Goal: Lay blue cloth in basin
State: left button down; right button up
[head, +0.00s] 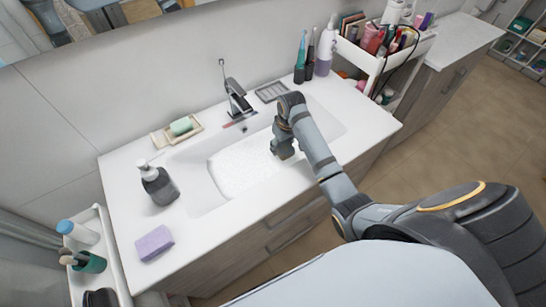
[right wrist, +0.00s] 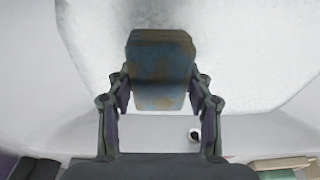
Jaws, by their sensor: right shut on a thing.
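The white basin (head: 205,187) is set into the counter, with a bright speckled surface inside it. My right gripper (head: 284,152) reaches down over the basin's right part. In the right wrist view, the right gripper (right wrist: 160,92) is shut on the blue cloth (right wrist: 160,62), a blocky folded piece with brownish patches. The basin also fills much of that view (right wrist: 90,40), behind the cloth. I cannot tell whether the cloth touches the basin. In the head view the cloth is hidden by the gripper. My left gripper is not in view.
A tap (head: 236,97) stands behind the basin. A green soap on a dish (head: 181,126), a dark soap dispenser (head: 158,186) and a purple sponge (head: 154,243) lie to the left. Bottles (head: 325,50) and a full cart (head: 372,62) stand at the right. The counter's front left is mostly clear.

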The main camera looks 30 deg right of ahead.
aim_at(284, 146)
notch_tip(284, 146, down, 2)
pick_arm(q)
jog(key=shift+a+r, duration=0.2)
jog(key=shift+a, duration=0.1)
pick_arm(e)
jog(key=shift+o, duration=0.2)
jog(key=shift+w+f, duration=0.1)
jog(key=shift+f, duration=1.65)
jog(key=shift+f, duration=0.1)
jog(key=o, duration=1)
jog(key=shift+o, duration=0.2)
jog(key=r, duration=0.4)
jog(key=s+r, duration=0.1)
jog(key=r, duration=0.3)
jog(key=s+r, duration=0.1)
jog(key=r, duration=0.3)
jog(key=shift+d+r, duration=0.1)
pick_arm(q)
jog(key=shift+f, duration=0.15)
